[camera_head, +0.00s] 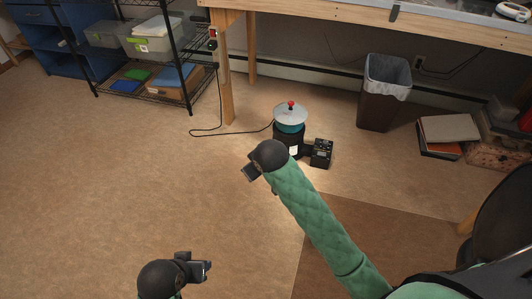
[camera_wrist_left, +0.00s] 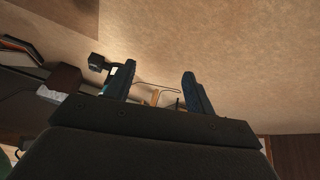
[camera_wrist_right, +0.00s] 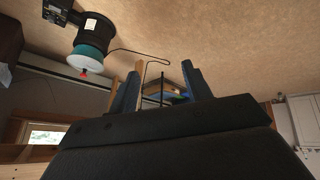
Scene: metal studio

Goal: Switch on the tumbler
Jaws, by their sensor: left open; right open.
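The tumbler (camera_head: 290,124) stands on the floor, with a black base, a teal drum, a pale lid and a red knob on top. A black control box (camera_head: 321,153) sits at its right side. The tumbler also shows in the right wrist view (camera_wrist_right: 93,41), upside down at the upper left, with the box (camera_wrist_right: 33,12) by it. My right gripper (camera_head: 250,173) is open and empty, in front and to the left of the tumbler; its arm hides part of the tumbler's base. My left gripper (camera_head: 207,271) is open and empty, low in the head view, far from the tumbler.
A black cord (camera_head: 215,134) runs from the tumbler toward a wooden table leg (camera_head: 226,85). A grey-lined bin (camera_head: 384,95) stands behind at the right, with books (camera_head: 447,132) beyond it. A wire shelf (camera_head: 150,90) is at the back left. The left floor is clear.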

